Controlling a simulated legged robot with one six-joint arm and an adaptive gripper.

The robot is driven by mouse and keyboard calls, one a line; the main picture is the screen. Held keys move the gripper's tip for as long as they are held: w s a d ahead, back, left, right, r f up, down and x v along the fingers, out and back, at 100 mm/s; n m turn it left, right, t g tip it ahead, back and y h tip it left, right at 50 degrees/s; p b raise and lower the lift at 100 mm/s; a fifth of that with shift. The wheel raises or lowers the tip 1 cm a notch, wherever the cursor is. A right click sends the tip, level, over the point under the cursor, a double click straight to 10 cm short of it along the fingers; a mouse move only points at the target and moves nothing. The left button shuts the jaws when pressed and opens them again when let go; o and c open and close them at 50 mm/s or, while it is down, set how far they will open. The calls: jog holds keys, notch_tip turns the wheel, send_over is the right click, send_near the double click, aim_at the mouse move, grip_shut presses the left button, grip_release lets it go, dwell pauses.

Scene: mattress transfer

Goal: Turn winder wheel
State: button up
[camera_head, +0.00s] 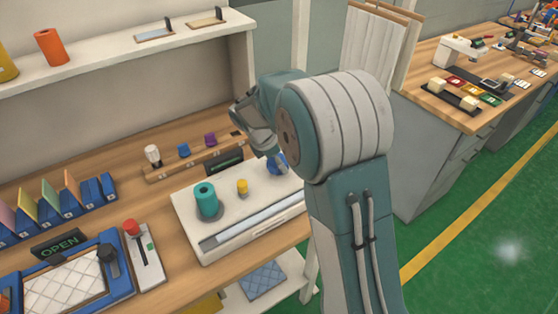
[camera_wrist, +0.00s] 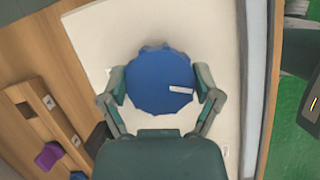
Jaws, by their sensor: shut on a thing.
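The winder wheel (camera_wrist: 158,85) is a blue, round, scalloped knob with a small white mark, on a white winder base (camera_wrist: 105,38). My gripper (camera_wrist: 160,90) is shut on the wheel, with one finger on each side of its rim in the wrist view. In the head view the wheel (camera_head: 278,164) shows at the right end of the white base (camera_head: 222,250), partly hidden by my gripper and arm. A teal spool (camera_head: 206,200) and a small yellow post (camera_head: 242,187) stand on the base to the left of the wheel.
A wooden rack (camera_head: 165,172) with a white, a blue and a purple spool stands behind the base. A lever box (camera_head: 148,258) with a red knob and a blue frame (camera_head: 115,288) sit to the left. A shelf (camera_head: 110,60) runs above.

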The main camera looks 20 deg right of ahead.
jog(key=shift+w+r, duration=0.2)
jog(key=o, duration=0.9)
jog(key=shift+o, duration=0.2)
jog(key=shift+f, duration=0.1)
jog(key=shift+s, duration=0.1)
jog(key=shift+a, duration=0.1)
jog(key=v, duration=1.2)
